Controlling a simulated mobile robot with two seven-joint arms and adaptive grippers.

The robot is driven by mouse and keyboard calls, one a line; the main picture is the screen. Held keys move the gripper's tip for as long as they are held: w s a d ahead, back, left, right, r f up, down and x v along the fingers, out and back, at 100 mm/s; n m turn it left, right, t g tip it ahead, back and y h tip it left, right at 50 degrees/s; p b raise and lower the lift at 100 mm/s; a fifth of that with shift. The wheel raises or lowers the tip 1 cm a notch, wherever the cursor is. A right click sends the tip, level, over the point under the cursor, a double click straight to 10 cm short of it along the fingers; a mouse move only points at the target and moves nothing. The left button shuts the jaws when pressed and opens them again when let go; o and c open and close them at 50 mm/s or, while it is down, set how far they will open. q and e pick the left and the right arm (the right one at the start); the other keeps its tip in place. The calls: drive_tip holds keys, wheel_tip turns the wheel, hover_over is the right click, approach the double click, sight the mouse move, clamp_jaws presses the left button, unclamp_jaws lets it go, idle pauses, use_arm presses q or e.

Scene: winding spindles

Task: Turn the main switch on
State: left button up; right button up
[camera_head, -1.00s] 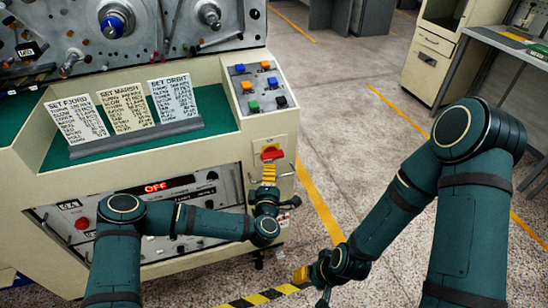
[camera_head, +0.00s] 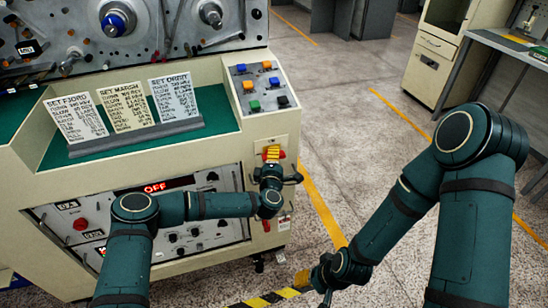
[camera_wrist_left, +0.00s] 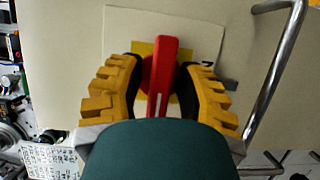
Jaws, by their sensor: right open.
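The main switch is a red rotary handle on a yellow plate; its handle (camera_wrist_left: 162,78) stands nearly upright in the left wrist view. In the head view the switch (camera_head: 273,150) is mostly hidden by my left gripper (camera_head: 272,155). The yellow fingers of my left gripper (camera_wrist_left: 160,90) are apart, one on each side of the handle, with a gap visible on both sides. The display (camera_head: 155,187) on the machine front reads OFF in red. My right gripper (camera_head: 303,279) is low over the floor, away from the switch.
Above the switch is a panel of coloured buttons (camera_head: 262,87). Three text cards (camera_head: 126,106) stand on a green ledge to the left. A metal bar handle (camera_wrist_left: 280,75) is right of the switch in the wrist view. Open floor (camera_head: 365,150) lies right of the machine.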

use_arm(q)
clamp_jaws()
drive_tip(key=shift+r, duration=0.1)
